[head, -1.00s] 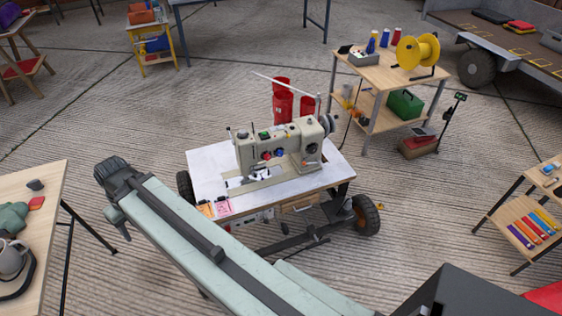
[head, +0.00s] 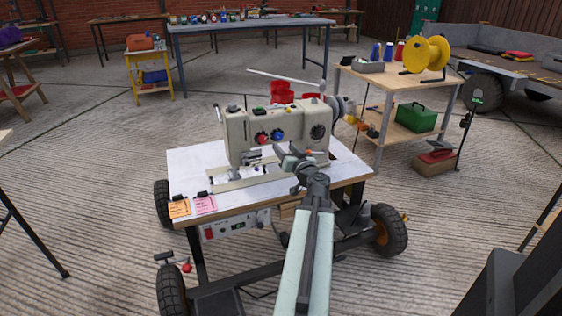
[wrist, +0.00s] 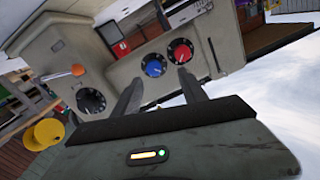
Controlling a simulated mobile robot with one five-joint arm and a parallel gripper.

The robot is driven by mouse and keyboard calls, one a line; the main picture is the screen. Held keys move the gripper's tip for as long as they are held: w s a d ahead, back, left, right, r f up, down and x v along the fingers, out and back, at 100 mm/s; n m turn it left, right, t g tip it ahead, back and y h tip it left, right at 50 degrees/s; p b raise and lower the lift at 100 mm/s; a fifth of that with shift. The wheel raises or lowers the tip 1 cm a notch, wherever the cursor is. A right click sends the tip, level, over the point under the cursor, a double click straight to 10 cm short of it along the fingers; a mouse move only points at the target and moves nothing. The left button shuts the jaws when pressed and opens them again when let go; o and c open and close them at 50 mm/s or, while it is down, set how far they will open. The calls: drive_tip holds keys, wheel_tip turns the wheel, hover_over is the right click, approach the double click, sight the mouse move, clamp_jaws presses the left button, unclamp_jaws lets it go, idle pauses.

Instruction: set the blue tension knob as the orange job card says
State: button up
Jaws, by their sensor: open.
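The beige sewing machine (head: 290,125) stands on a white-topped wheeled cart. The blue tension knob (head: 277,135) is on its front face beside a red knob (head: 261,137). In the wrist view, the blue knob (wrist: 153,66), with a pale pointer mark, lies just beyond the fingertips, and the red knob (wrist: 180,51) is beside it. My gripper (wrist: 159,77) is open, with its fingers towards the blue knob and apparently nothing between them. In the head view, my gripper (head: 292,153) is in front of the machine, below the knobs. The orange job card (head: 179,209) lies at the cart's front left; its writing is too small to read.
A pink card (head: 204,204) lies next to the orange one. A black dial (head: 317,132) and, in the wrist view, an orange-tipped lever (wrist: 77,70) are close to my gripper. A wooden side table (head: 395,80) with a yellow reel stands at the back right.

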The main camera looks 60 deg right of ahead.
sight(279, 137)
drive_tip(key=x, duration=0.5)
drive_tip(key=d+x, duration=0.1)
drive_tip(key=x, duration=0.1)
drive_tip(key=shift+s+d, duration=0.2)
drive_tip(key=shift+d, duration=0.05)
drive_tip(key=shift+c, duration=0.3)
clamp_jaws()
